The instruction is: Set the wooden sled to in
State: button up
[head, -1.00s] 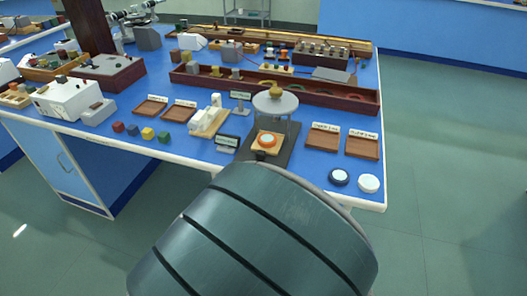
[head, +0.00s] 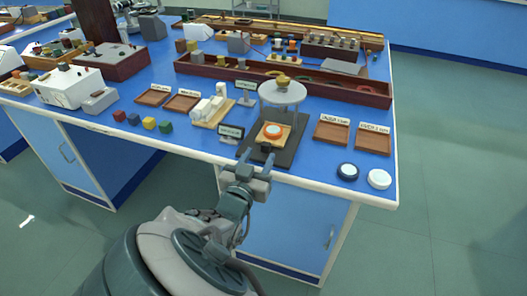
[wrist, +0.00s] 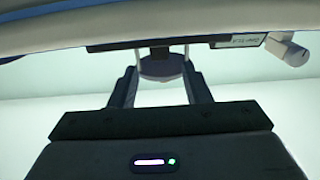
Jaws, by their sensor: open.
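The wooden sled (head: 264,138) is a small light-wood block carrying an orange ring with a pale centre. It sits on a dark base plate (head: 285,157), at the front of a stand with a round grey top (head: 283,93). A small dark knob (head: 266,149) is at the sled's near side. My gripper (head: 256,163) is open at the bench's front edge, just short of the knob. In the wrist view my two fingers (wrist: 160,78) are apart, with a dark rounded shape beyond them that I cannot identify surely.
A small dark sign (head: 231,132) and a white device on wood (head: 208,111) are to the left. Wooden trays (head: 331,133) and two round pucks (head: 379,179) are to the right. The front bench edge (head: 200,157) is close.

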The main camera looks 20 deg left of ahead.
aim_at(265, 147)
jog(key=shift+w+d, duration=0.1)
jog(key=shift+w, duration=1.85)
